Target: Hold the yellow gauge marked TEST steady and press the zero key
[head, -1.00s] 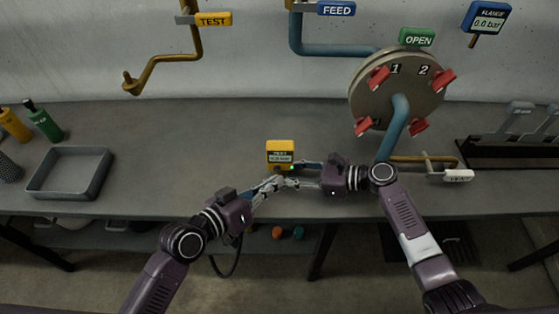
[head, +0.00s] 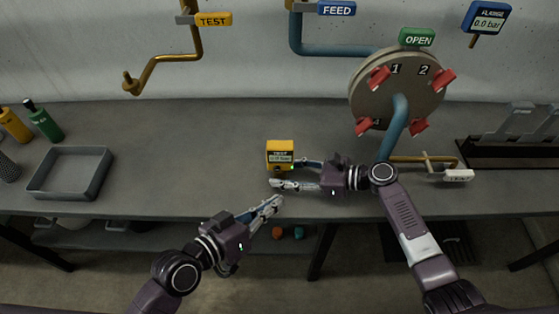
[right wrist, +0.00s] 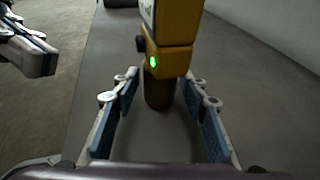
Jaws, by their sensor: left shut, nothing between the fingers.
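The yellow gauge (head: 280,149) stands upright on the bench near its front edge. Its small label and display are too blurred to read surely. In the right wrist view its yellow body (right wrist: 175,58) shows a green light and a dark knob on its side; I cannot tell whether that is the zero key. My right gripper (head: 290,173) is open, with its fingers (right wrist: 161,78) on either side of the gauge's brown lower part and gaps visible. My left gripper (head: 277,204) is shut and empty, in front of the bench edge, apart from the gauge.
A yellow TEST tag (head: 213,19) hangs on a wall pipe. A grey tray (head: 68,173) and bottles (head: 44,121) are at left. The bench between tray and gauge is clear.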

